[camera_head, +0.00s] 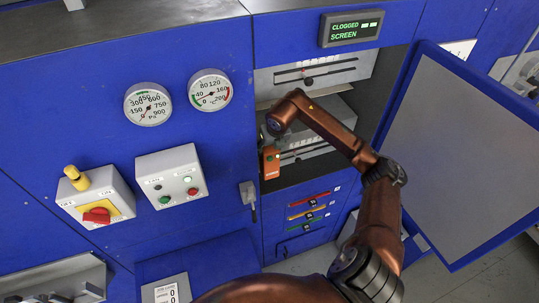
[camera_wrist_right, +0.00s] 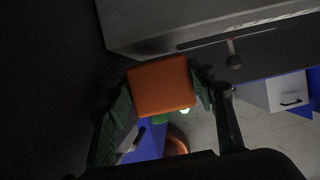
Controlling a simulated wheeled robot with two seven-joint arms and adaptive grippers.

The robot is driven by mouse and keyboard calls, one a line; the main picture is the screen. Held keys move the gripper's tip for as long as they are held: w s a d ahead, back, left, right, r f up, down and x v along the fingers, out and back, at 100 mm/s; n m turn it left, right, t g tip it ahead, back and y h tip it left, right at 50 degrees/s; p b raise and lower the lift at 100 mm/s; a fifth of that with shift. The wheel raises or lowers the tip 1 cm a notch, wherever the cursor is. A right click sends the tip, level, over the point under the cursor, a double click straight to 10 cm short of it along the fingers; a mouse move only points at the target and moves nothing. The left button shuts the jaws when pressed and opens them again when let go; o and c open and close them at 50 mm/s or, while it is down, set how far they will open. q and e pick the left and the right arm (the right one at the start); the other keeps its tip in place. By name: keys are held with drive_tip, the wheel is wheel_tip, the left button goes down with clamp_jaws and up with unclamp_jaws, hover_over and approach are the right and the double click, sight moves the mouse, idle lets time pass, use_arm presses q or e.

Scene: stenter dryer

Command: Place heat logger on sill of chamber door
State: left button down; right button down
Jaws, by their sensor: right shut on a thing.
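The heat logger (camera_head: 271,163) is an orange block at the left side of the open chamber in the head view. My right gripper (camera_head: 270,148) is shut on it. In the wrist view the orange logger (camera_wrist_right: 162,87) sits between the two dark fingers of my right gripper (camera_wrist_right: 160,98). The chamber door (camera_head: 462,150) stands swung open to the right, its grey inner panel showing. The sill (camera_head: 305,178) is the dark lower ledge of the opening. I cannot tell whether the logger touches it. My left gripper is out of view.
My right arm crosses the front of the opening. Inside the chamber are grey slotted fittings (camera_head: 318,70). Below it are red, yellow and green handles (camera_head: 309,212). A lever switch (camera_head: 248,195), a button box (camera_head: 172,177) and two gauges (camera_head: 209,90) are left. A display (camera_head: 351,28) reads "CLOGGED SCREEN".

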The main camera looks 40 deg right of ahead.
sight(270, 170)
drive_tip(key=shift+s+f+p, duration=0.25)
drive_tip(key=shift+f+p, duration=0.1)
drive_tip(key=shift+f, duration=0.9)
wheel_tip(270, 170, down, 2)
drive_tip(key=shift+f+p, duration=0.2)
drive_tip(key=shift+p, duration=0.45)
drive_tip(key=shift+w+f+p, duration=0.25)
drive_tip(key=shift+f+p, duration=0.1)
drive_tip(key=shift+f, duration=0.25)
drive_tip(key=c, duration=1.2)
unclamp_jaws()
